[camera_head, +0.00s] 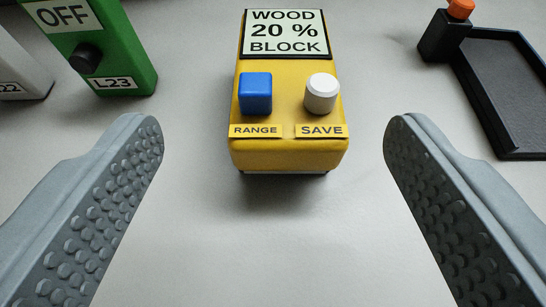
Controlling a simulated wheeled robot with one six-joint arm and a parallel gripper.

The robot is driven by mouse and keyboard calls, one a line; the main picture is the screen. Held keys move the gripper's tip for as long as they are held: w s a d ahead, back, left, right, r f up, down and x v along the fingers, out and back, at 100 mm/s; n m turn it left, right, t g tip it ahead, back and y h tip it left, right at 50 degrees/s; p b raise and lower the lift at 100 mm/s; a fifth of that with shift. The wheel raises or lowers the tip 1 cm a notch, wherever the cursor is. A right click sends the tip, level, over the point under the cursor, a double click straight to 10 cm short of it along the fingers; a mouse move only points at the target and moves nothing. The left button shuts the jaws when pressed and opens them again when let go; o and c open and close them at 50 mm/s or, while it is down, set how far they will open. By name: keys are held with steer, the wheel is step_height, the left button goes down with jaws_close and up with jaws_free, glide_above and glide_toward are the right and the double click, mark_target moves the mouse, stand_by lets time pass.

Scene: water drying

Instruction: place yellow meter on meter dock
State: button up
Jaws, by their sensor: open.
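The yellow meter (290,151) lies on the pale surface at the upper middle. Its screen (287,35) reads "WOOD 20 % BLOCK". It has a blue button (255,93) labelled RANGE and a white round button (321,94) labelled SAVE. My gripper (272,135) is open and empty, with one studded grey finger on each side of the picture. The meter's near end sits between the fingertips in the picture, with clear gaps on both sides. A black tray-like holder (527,155) at the upper right may be the meter dock; I cannot tell for certain.
A green box (127,45) with an OFF display, a black knob and an L23 label stands at the upper left. A grey-white box (22,60) is beside it. An orange-topped black block (442,38) adjoins the black holder. The surface in front of the meter is clear.

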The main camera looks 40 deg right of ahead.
steer(key=v, duration=0.9)
steer(key=shift+a+r, duration=0.1)
